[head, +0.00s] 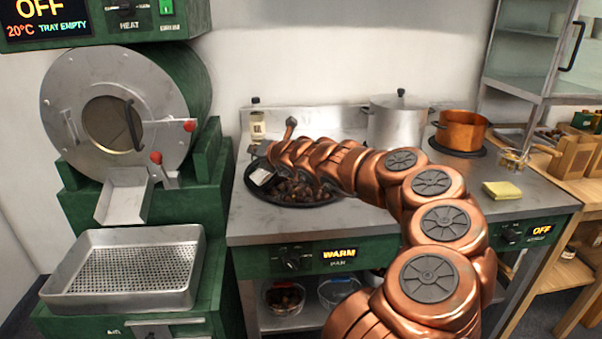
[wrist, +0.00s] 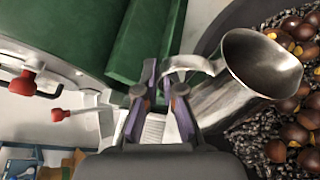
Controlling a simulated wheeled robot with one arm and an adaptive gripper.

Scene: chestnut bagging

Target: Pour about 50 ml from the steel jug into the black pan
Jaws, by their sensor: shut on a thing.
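The black pan (head: 300,204) sits on the left of the steel counter and holds brown chestnuts among dark grit. Its rim also shows in the wrist view (wrist: 213,32). My gripper (wrist: 163,95) is shut on the handle of the steel jug (wrist: 232,88). In the head view the jug (head: 262,176) is partly hidden by my arm and is at the pan's left side. The jug's wide mouth faces the wrist camera, with its lip toward the chestnuts. No stream of liquid shows, and the level inside cannot be told.
The green roaster (head: 125,110) with its chute and perforated tray (head: 130,270) stands close on the left. A bottle (head: 257,125) is behind the pan. A steel pot (head: 398,122), a copper pot (head: 460,128) and a yellow sponge (head: 502,190) are on the right. The pan display (head: 339,254) reads WARM.

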